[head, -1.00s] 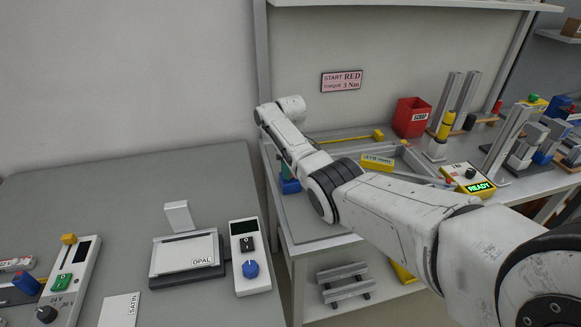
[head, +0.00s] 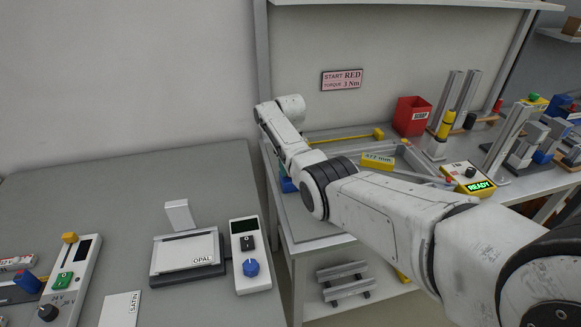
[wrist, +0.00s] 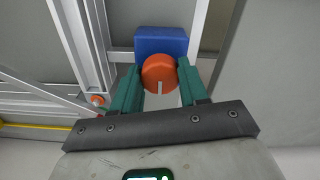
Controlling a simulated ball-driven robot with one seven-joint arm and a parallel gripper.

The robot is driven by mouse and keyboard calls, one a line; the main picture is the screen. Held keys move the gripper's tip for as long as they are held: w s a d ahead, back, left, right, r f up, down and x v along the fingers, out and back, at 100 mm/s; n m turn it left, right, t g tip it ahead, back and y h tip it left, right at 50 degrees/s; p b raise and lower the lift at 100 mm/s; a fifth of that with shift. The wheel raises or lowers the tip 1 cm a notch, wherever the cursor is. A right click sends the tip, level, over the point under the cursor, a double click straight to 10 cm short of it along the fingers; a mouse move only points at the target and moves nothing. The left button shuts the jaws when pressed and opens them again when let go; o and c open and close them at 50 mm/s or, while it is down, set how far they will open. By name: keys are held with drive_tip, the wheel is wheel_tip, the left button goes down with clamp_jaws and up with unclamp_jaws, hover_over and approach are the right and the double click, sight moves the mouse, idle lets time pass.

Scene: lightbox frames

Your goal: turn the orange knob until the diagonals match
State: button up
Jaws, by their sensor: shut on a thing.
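The orange knob (wrist: 159,73) is a round disc with a pale line near its lower edge, seen in the wrist view in front of a blue block (wrist: 161,40). My gripper (wrist: 159,80) has its two green fingers on either side of the knob and is shut on it. The pale line points down in the picture, toward my wrist. Metal frame bars (wrist: 82,45) run left of the knob, with a thin diagonal bar at the far left. In the head view the knob is hidden behind my arm; a bit of the blue block (head: 288,185) shows.
A yellow sign (head: 378,161) with a millimetre figure, hard to read, stands by the frame. A yellow rod with a block (head: 378,134) lies behind. A red scrap bin (head: 411,117) and a box showing READY (head: 468,179) stand right. A grey table (head: 110,195) is at left.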

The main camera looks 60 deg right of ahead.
idle(0.4)
drive_tip(key=o, duration=1.1)
drive_tip(key=shift+c, duration=0.2)
wheel_tip(320, 180, up, 11)
drive_tip(key=b, duration=0.1)
drive_tip(key=shift+f, duration=0.1)
